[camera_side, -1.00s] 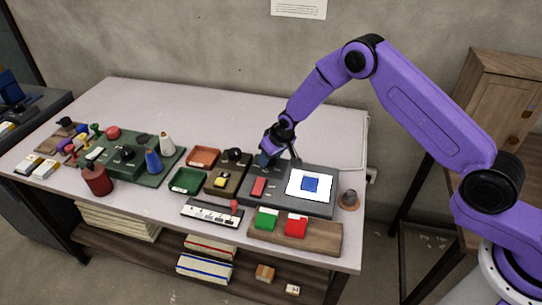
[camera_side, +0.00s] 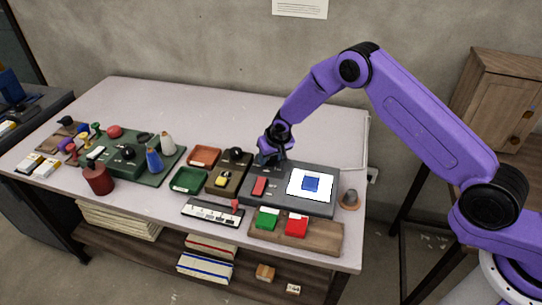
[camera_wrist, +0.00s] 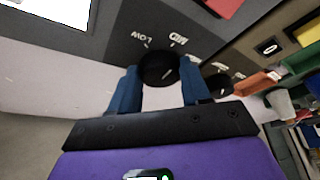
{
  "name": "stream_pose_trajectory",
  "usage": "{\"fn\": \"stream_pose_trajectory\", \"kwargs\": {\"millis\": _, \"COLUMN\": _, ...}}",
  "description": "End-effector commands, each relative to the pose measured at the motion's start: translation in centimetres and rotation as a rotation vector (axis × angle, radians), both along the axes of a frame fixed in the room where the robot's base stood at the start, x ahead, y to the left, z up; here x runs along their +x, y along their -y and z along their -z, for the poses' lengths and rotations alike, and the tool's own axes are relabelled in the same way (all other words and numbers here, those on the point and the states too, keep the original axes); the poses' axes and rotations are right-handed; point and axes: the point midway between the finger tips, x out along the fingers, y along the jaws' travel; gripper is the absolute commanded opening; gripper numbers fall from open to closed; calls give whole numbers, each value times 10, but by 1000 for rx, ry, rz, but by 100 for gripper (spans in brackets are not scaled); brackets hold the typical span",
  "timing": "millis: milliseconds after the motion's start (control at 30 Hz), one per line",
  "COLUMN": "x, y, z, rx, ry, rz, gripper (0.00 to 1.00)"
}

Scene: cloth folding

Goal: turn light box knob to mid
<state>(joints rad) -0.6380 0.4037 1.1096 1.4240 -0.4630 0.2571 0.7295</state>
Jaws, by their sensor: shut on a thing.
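The light box (camera_side: 328,205) is a dark grey box with a lit white panel (camera_side: 297,193) that has a blue square (camera_side: 311,184) on it. Its black round knob (camera_wrist: 155,65) shows in the wrist view, with the printed labels LOW and MID just above it. A short pale mark on the knob slants up to the right, roughly toward the MID side. My gripper (camera_wrist: 160,70) has its blue fingers on either side of the knob, shut on it. In the side view my gripper (camera_side: 270,157) is at the box's back left corner and hides the knob.
A red block (camera_side: 259,186) sits on the box, left of the panel. A brown unit (camera_side: 215,187) with another black knob stands close on the left. A wooden board (camera_side: 325,238) with green and red blocks lies in front. The table behind is clear.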

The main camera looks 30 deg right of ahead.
Motion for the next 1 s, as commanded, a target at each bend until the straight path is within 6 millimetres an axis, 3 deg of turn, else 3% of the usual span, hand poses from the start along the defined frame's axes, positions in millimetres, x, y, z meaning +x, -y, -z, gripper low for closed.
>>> {"fn": "stream_pose_trajectory", "kwargs": {"millis": 167, "x": -1, "y": 0, "z": 0, "rx": -1, "ry": -3, "rz": 0, "gripper": 16}}
{"fn": "stream_pose_trajectory", "kwargs": {"millis": 200, "x": -1, "y": 0, "z": 0, "rx": -1, "ry": -3, "rz": 0, "gripper": 60}}
{"fn": "stream_pose_trajectory", "kwargs": {"millis": 233, "x": -1, "y": 0, "z": 0, "rx": -1, "ry": -3, "rz": 0, "gripper": 70}}
{"fn": "stream_pose_trajectory", "kwargs": {"millis": 267, "x": -1, "y": 0, "z": 0, "rx": -1, "ry": -2, "rz": 0, "gripper": 73}}
{"fn": "stream_pose_trajectory", "kwargs": {"millis": 667, "x": -2, "y": 0, "z": -5, "rx": 0, "ry": -1, "rz": -1, "gripper": 73}}
{"fn": "stream_pose_trajectory", "kwargs": {"millis": 1000, "x": -20, "y": -2, "z": -51, "rx": 0, "ry": 3, "rz": -2, "gripper": 73}}
